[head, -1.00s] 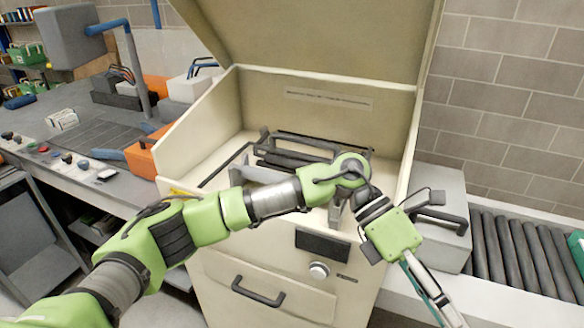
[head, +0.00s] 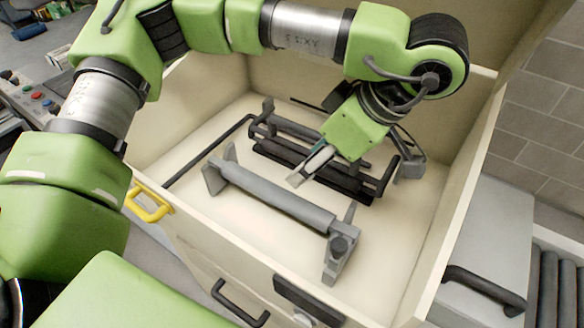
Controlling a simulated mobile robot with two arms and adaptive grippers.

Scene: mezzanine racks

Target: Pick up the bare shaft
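Inside the open cream cabinet, a smooth grey shaft (head: 275,200) lies across two grey end stands near the front; it looks like the bare shaft. Behind it, a dark roller (head: 310,172) lies parallel on a black frame. My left gripper (head: 310,168) hangs over the cabinet, pointing down and left, its fingertips above the gap between the grey shaft and the dark roller. It appears apart from the shaft. Its fingers are seen nearly edge-on, so their opening is unclear. It partly hides the dark roller. My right gripper is not in view.
The cabinet's front wall (head: 225,240) and right wall (head: 465,200) enclose the stands. A thin dark rod (head: 205,153) lies along the left inside. A yellow handle (head: 149,203) is at the front left edge. A conveyor (head: 560,285) stands at right.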

